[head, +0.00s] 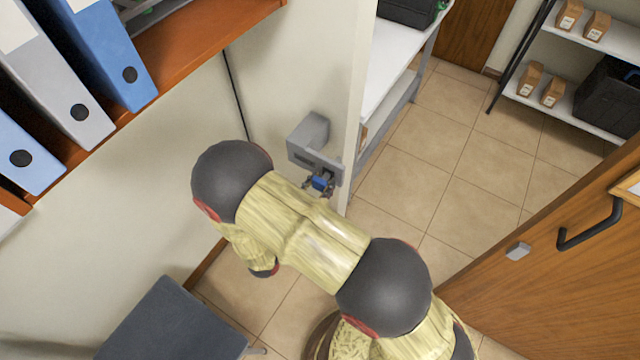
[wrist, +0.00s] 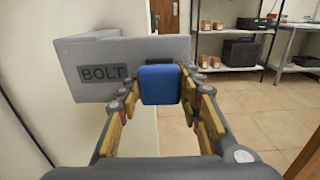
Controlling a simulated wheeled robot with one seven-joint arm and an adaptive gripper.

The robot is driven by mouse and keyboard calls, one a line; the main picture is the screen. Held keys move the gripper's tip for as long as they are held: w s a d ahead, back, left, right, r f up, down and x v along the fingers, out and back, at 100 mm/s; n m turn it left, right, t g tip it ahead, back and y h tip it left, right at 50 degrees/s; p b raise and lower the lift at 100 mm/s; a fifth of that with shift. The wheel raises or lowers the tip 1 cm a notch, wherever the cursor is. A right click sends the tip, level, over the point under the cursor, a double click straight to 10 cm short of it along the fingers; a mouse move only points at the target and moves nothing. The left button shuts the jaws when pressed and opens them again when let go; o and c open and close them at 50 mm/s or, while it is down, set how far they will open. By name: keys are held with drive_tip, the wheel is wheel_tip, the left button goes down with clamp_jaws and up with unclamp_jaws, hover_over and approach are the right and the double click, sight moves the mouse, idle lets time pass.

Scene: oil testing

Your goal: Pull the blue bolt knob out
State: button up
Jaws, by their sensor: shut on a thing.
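The blue bolt knob (wrist: 160,84) sits at the front of a grey box marked BOLT (wrist: 105,68) in the wrist view. In the head view the grey box (head: 312,142) is fixed to the wall near its edge, and the blue knob (head: 319,183) shows at its lower end. My gripper (wrist: 161,92) is shut on the knob, with a finger on each side of it. In the head view my gripper (head: 318,184) is small and partly hidden behind my arm. A dark slot shows just behind the knob, but how far out the knob stands I cannot tell.
A wooden door (head: 560,255) with a black handle stands open at the right. A shelf with binders (head: 110,50) is at upper left, and a dark seat (head: 172,322) at lower left. Tiled floor (head: 450,150) lies clear beyond the wall edge.

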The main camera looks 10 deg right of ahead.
clamp_jaws()
drive_tip(key=shift+p+v, duration=0.5)
drive_tip(key=shift+v, duration=0.85)
drive_tip(key=o, duration=1.4)
unclamp_jaws()
drive_tip(key=shift+s, duration=0.1)
drive_tip(key=shift+s+a, duration=0.1)
drive_tip(key=v, duration=1.1)
drive_tip(key=shift+s+a, duration=0.3)
drive_tip(key=shift+f, duration=0.15)
